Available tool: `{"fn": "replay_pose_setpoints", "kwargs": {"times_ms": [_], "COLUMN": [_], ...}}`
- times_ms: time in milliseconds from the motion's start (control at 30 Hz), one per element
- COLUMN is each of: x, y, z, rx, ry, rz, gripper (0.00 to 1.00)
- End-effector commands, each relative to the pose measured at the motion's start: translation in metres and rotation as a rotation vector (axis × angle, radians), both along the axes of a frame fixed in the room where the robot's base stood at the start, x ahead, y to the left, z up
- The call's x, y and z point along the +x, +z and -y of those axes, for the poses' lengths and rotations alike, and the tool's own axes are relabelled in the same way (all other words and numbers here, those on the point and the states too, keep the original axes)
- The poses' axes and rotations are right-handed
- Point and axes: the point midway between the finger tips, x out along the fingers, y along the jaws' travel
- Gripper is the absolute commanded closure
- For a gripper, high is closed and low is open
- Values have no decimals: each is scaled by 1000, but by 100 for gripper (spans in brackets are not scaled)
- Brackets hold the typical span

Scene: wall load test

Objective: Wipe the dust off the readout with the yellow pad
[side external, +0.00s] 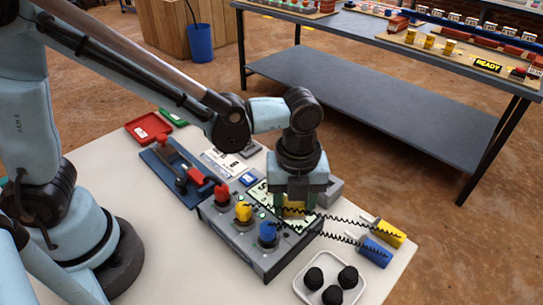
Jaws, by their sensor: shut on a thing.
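My gripper (294,208) points down over the grey meter box (231,240) and is shut on the yellow pad (293,212). Only a small part of the pad shows between the fingers. The pale readout (262,190) is on the box's upper face, with part of a dark character visible at its left. My gripper and the pad hide much of it. The pad is low over the readout; I cannot tell whether it touches. Dust on the readout is too small to make out.
Red, yellow (243,211) and blue (267,233) knobs stand on the box's near side. Coiled black leads run right to yellow (389,232) and blue (374,251) plugs. A white tray (300,288) holds black knobs. A blue lever switch (166,177) stands left.

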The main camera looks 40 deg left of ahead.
Motion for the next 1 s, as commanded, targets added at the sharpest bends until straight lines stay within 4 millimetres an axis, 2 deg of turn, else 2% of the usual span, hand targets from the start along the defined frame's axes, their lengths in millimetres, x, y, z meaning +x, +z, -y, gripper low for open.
{"fn": "replay_pose_setpoints", "kwargs": {"times_ms": [1000], "x": [-1], "y": [0], "z": [-95], "rx": [6], "ry": [4], "rz": [-1], "gripper": [80]}}
